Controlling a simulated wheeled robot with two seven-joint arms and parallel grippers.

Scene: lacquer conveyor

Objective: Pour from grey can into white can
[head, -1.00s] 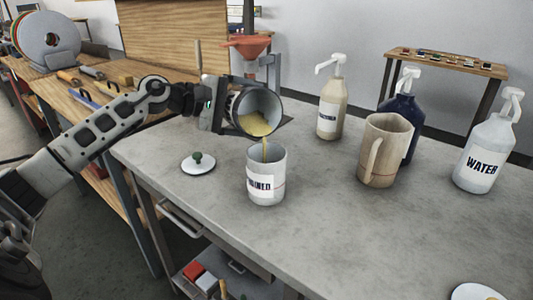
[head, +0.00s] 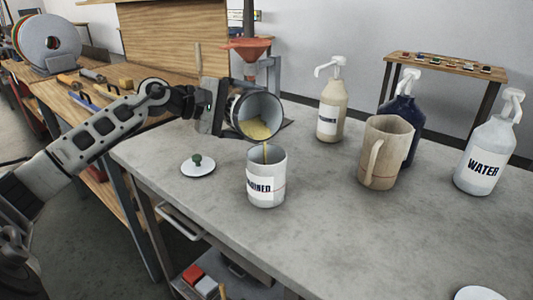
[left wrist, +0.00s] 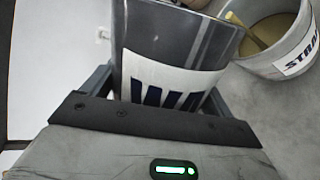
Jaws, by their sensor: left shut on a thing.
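My left gripper (head: 212,105) is shut on the grey can (head: 240,105), which is tipped toward the right above the white can. Yellowish liquid (head: 256,129) lies in the grey can's mouth, and a thin stream falls from its lip into the white can (head: 266,185). The white can stands upright on the grey table and has a label that is only partly legible. In the left wrist view the grey can (left wrist: 175,30) fills the jaws, and the white can (left wrist: 290,55) shows at upper right with yellowish liquid inside. My right gripper is not seen.
A lid with a green knob (head: 198,166) lies left of the white can. A beige pump bottle (head: 331,105), a tan jug (head: 384,155), a dark blue pump bottle (head: 410,115) and a WATER bottle (head: 487,155) stand to the right. The table's front middle is clear.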

